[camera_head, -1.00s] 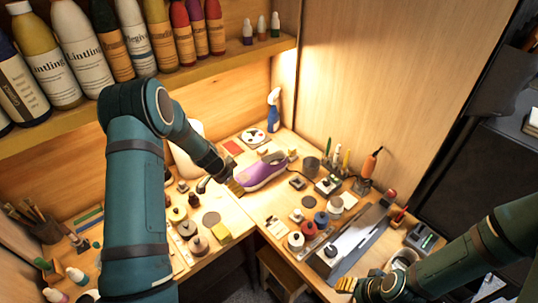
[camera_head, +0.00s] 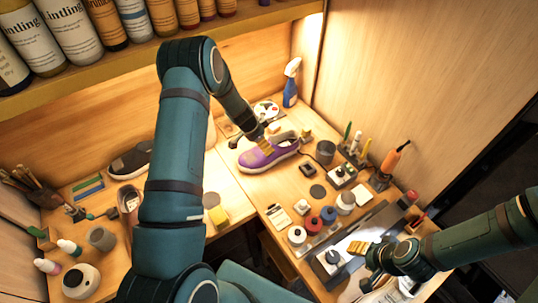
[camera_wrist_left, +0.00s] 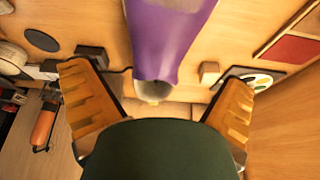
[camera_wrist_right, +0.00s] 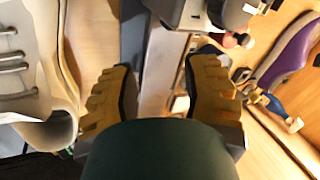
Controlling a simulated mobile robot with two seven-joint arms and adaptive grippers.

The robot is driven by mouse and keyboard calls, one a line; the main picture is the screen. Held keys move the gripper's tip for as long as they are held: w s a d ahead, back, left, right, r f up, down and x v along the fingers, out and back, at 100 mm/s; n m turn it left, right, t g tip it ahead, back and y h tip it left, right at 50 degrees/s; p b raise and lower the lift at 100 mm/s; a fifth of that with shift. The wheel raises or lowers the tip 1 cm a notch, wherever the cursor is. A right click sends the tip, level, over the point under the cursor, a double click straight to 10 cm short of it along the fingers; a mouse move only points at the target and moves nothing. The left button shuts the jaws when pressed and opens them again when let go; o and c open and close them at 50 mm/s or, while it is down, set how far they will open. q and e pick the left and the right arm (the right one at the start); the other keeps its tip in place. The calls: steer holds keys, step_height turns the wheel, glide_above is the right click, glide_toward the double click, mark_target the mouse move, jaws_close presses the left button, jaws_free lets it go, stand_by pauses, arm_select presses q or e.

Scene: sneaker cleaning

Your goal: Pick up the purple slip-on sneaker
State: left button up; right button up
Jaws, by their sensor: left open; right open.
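The purple slip-on sneaker (camera_head: 265,156) with a pale sole lies on the corner of the bench in the head view. My left gripper (camera_head: 266,138) is above it, at its upper side. In the left wrist view the purple sneaker (camera_wrist_left: 168,40) lies ahead, between the open yellow fingers of my left gripper (camera_wrist_left: 158,100), which do not visibly touch it. My right gripper (camera_head: 360,248) is open and empty over the grey tray at the right; its fingers show in the right wrist view (camera_wrist_right: 158,95). The purple sneaker also shows at the right there (camera_wrist_right: 290,50).
A blue spray bottle (camera_head: 290,84) stands behind the sneaker. A dark cup (camera_head: 325,152), small jars and upright tools crowd the bench to its right. A dark shoe (camera_head: 130,160) lies at the left. A white laced shoe (camera_wrist_right: 35,70) is beside my right gripper.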

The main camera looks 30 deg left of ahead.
arm_select(q)
steer(key=shift+b+x, duration=0.3)
steer(key=shift+x, duration=3.1)
steer(key=shift+w+d+r, duration=0.1)
steer(key=shift+w+d, duration=0.05)
steer(key=c, duration=1.2)
